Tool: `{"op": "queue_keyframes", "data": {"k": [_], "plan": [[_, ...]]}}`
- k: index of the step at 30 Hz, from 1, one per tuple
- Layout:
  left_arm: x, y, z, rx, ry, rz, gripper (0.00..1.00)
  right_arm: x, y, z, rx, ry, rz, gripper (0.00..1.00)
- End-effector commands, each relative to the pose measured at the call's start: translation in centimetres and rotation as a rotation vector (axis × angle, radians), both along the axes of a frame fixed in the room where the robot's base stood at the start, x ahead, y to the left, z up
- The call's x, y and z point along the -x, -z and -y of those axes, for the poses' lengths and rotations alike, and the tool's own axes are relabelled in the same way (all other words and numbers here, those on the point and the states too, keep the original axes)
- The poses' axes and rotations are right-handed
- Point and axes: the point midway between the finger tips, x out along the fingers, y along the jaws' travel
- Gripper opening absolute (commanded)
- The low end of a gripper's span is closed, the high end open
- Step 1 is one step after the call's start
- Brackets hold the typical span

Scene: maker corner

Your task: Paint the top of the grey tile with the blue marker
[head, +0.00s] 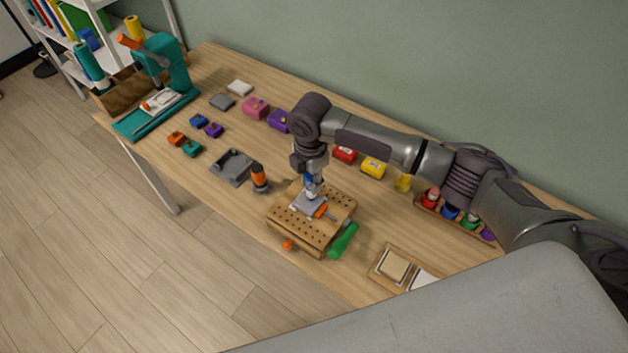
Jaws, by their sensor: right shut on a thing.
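My right gripper (311,172) points straight down and is shut on the blue marker (308,183), which is mostly hidden by the fingers. The grey tile (300,208) lies flat on the wooden block with holes (291,226), beside an orange clamp piece (321,210). The marker is held upright over the tile. I cannot tell whether its tip touches the tile, and I can make out no blue on the part of its top that shows. My left gripper is not in view.
A green-handled tool (343,241) lies right of the block, and an orange-and-black tool (260,178) stands to its left near a dark grey tray (232,166). A wooden rack (426,204) with coloured items sits under my right arm. A teal press (168,65) stands far left.

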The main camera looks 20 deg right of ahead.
Motion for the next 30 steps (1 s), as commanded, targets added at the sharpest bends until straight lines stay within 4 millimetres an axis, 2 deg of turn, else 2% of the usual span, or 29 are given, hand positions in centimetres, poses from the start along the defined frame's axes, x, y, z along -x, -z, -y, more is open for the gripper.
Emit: {"op": "queue_keyframes", "data": {"k": [13, 30], "plan": [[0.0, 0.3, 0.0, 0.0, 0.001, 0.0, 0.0, -1.2, 0.1, -0.9, 0.001, 0.001, 0.0, 0.0], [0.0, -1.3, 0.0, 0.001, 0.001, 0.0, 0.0, -0.1, 0.1, -2.0, 0.001, 0.0, -0.002, 0.0]]}}
